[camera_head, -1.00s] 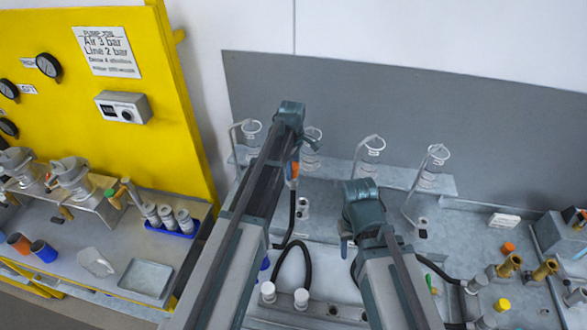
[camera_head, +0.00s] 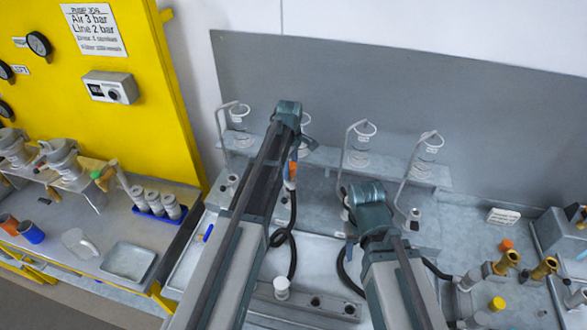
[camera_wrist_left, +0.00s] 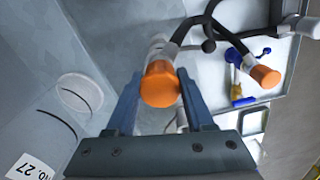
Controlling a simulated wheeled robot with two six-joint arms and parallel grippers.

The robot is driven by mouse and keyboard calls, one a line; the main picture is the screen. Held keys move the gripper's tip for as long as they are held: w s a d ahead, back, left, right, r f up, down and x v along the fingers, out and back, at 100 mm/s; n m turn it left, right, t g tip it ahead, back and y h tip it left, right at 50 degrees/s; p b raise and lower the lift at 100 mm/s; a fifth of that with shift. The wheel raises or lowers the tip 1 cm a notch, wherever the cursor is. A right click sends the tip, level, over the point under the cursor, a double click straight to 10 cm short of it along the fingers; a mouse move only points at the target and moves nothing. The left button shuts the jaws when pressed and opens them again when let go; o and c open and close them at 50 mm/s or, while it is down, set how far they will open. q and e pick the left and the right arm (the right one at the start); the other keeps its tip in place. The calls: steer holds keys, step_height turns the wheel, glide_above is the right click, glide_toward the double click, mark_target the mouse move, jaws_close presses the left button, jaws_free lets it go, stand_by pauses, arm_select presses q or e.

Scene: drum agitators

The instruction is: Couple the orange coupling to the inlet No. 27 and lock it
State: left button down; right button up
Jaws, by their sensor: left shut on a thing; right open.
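My left gripper (camera_wrist_left: 160,95) is shut on an orange coupling (camera_wrist_left: 161,84) at the end of a black hose. In the head view this coupling (camera_head: 292,170) shows beside the left arm, the hose hanging below it. The left gripper is close to the second glass vessel from the left (camera_head: 305,123), which it partly hides. In the left wrist view, a label reading No. 27 (camera_wrist_left: 33,167) is at the lower left, near a round pale part (camera_wrist_left: 80,93). The coupling is apart from that part. My right gripper (camera_head: 350,208) is open; its fingers are mostly hidden.
Other glass vessels (camera_head: 361,132) hang on bent stands along the back shelf. Another orange-ended hose (camera_wrist_left: 265,76) lies near a tray at the right of the wrist view. Brass fittings (camera_head: 507,262) stand at right. A yellow panel (camera_head: 120,130) is at left.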

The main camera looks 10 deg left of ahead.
arm_select(q)
steer(key=shift+r, duration=0.1)
steer(key=shift+f, duration=0.25)
steer(key=shift+f+b, duration=0.1)
steer(key=shift+b, duration=0.2)
steer(key=shift+f, duration=0.25)
stand_by(0.4)
steer(key=shift+f+b, duration=1.05)
steer(key=shift+b, duration=0.2)
steer(key=shift+f+b, duration=0.35)
steer(key=shift+c, duration=1)
jaws_free()
steer(key=shift+c, duration=0.4)
